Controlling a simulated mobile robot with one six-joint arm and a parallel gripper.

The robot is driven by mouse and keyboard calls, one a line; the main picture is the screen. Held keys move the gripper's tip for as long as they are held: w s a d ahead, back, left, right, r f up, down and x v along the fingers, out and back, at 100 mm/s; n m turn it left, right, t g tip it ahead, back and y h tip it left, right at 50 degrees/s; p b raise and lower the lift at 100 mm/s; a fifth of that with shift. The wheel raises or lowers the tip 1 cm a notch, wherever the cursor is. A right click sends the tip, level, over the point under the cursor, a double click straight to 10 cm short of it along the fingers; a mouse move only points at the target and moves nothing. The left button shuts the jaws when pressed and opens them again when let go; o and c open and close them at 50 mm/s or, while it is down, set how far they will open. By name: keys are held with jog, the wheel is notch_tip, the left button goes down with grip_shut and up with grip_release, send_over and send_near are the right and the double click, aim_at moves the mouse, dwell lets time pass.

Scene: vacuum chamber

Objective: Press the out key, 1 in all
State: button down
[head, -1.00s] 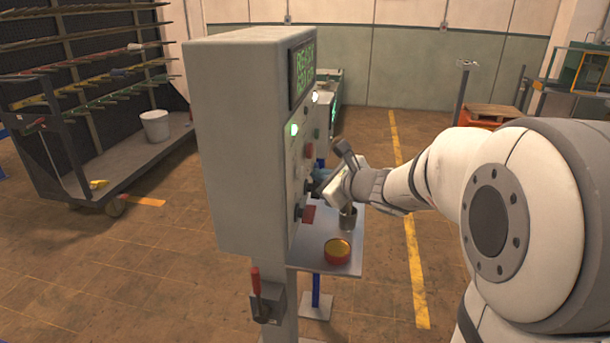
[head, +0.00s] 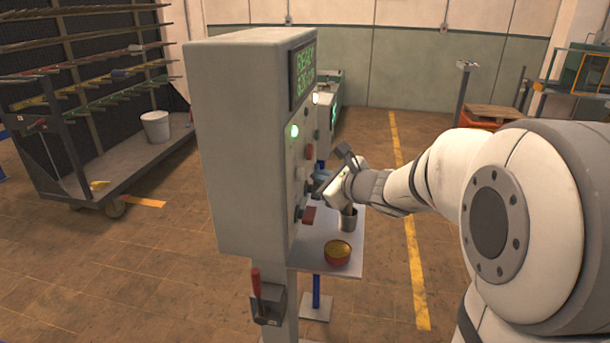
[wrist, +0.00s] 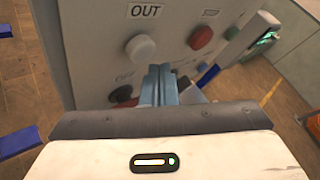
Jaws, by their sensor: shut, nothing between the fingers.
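The out key is a round white button (wrist: 140,48) under the OUT label (wrist: 146,10) on the grey panel, in the wrist view. My gripper (wrist: 159,72) is shut and empty, its blue-grey fingers pointing at the panel. The fingertips appear just below and right of the out key; I cannot tell whether they touch the panel. In the head view my gripper (head: 318,184) is beside the front of the grey cabinet (head: 240,150), and the out key cannot be made out clearly there.
A red button (wrist: 201,37) sits right of the out key and a dark knob (wrist: 122,94) below it. A shelf (head: 310,254) under the panel holds a red-and-yellow round item (head: 338,253) and a grey cup (head: 348,220). A red-handled lever (head: 256,283) is on the cabinet's lower side.

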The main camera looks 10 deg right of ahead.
jog(key=shift+a, duration=0.1)
dwell(0.7)
jog(key=shift+w+a+b, duration=0.15)
jog(key=shift+a+b, duration=0.2)
jog(key=shift+b, duration=0.05)
